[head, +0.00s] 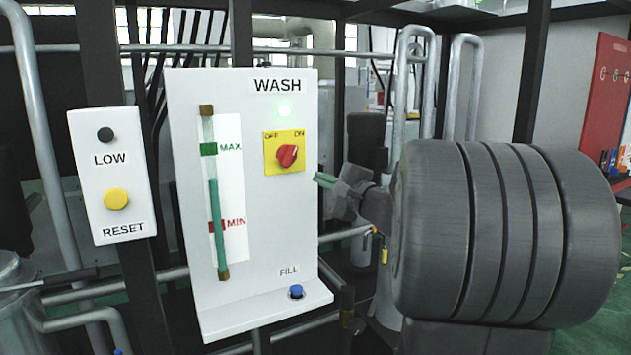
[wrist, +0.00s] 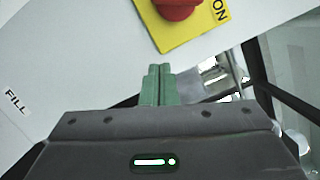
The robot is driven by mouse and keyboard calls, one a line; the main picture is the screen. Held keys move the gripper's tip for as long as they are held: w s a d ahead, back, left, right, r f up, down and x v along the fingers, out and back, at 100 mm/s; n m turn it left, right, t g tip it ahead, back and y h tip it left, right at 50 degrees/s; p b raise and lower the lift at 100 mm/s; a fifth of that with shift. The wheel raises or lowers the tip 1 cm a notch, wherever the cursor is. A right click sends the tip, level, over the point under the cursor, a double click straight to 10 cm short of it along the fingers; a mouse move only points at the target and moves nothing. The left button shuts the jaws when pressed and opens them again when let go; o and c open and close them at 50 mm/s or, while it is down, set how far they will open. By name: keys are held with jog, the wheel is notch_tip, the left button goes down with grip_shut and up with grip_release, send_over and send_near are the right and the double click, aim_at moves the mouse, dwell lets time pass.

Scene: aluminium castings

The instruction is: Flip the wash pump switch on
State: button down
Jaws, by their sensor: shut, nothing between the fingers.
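The wash pump switch is a red rotary knob (head: 287,156) on a yellow plate (head: 270,166) marked OFF at left and ON at right, on the white WASH panel (head: 185,130). The knob's pointer leans up and right, toward ON. In the wrist view the closed fingertips (wrist: 160,68) lie below the knob (wrist: 176,8) and yellow plate (wrist: 188,38), which are cut by the top edge.
The WASH panel also has a level tube (head: 213,200) with MAX and MIN marks and a blue FILL button (head: 296,291) on its ledge. A separate white box (head: 122,150) at left has a yellow RESET button (head: 116,199). Metal pipes run around the panels.

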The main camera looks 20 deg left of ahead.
jog(key=s+v, duration=0.1)
jog(key=v, duration=0.7)
jog(key=shift+b, duration=0.35)
jog(key=shift+r, duration=0.15)
jog(key=w+a+r+n+p, duration=0.1)
jog(key=a+p, duration=0.1)
jog(key=w+a+r+n+p, duration=0.2)
jog(key=a+p, duration=0.1)
jog(key=w+a+r+n+h+p, duration=0.1)
jog(key=a+r+n+p, duration=0.1)
jog(key=shift+w+a+p, duration=0.3)
jog(key=s+d+r+n+h+p, duration=0.1)
jog(key=s+d+r+n+p, duration=0.1)
jog(key=d+n, duration=0.3)
jog(key=shift+d+r+g+p, duration=0.35)
jog(key=shift+r+g+p, duration=0.05)
jog(key=shift+r+p, duration=0.4)
jog(key=shift+s, duration=0.1)
